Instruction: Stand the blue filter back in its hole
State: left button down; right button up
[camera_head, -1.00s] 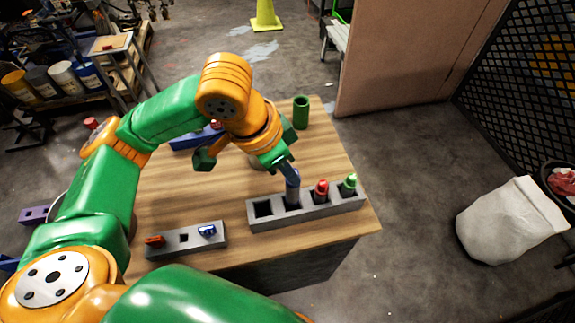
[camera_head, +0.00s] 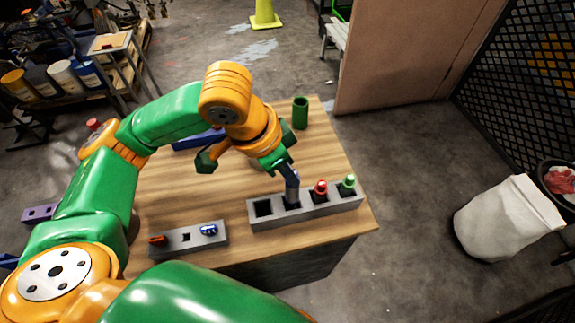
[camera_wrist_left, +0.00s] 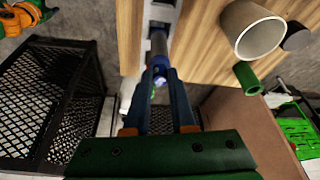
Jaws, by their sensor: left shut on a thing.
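The grey rack (camera_head: 300,217) lies along the table's front right, with a row of square holes. Its leftmost hole (camera_head: 263,208) is empty. The blue filter (camera_head: 292,192) is upright at the second hole from the left; I cannot tell how deep its lower end sits. My left gripper (camera_head: 287,173) is shut on its upper part from above. In the left wrist view, the fingers (camera_wrist_left: 159,78) close around the filter's blue end (camera_wrist_left: 160,64), and its grey body points toward the rack. A red filter (camera_head: 320,189) and a green filter (camera_head: 348,184) stand in the holes to the right.
A smaller grey block (camera_head: 180,246) with red and blue pieces lies at the table's front left. A green cylinder (camera_head: 300,113) stands at the back. A blue block (camera_head: 195,140) lies behind my arm. A pale tube (camera_wrist_left: 250,28) shows in the left wrist view.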

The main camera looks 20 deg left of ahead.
pick_arm(q)
jog(key=shift+f+b, duration=1.05)
jog(key=shift+f, duration=2)
dwell(1.5)
jog(key=shift+c, duration=1.8)
grip_release()
jog(key=p+v, duration=0.2)
jog(key=shift+r+p, duration=0.2)
jog(key=shift+p, duration=0.2)
notch_tip(320, 180, up, 4)
jog(key=p, duration=0.6)
send_over(286, 185)
jog(key=s+a, duration=0.2)
jog(key=shift+w+d+r, duration=0.2)
jog(key=shift+d, duration=0.05)
jog(key=shift+f, duration=0.1)
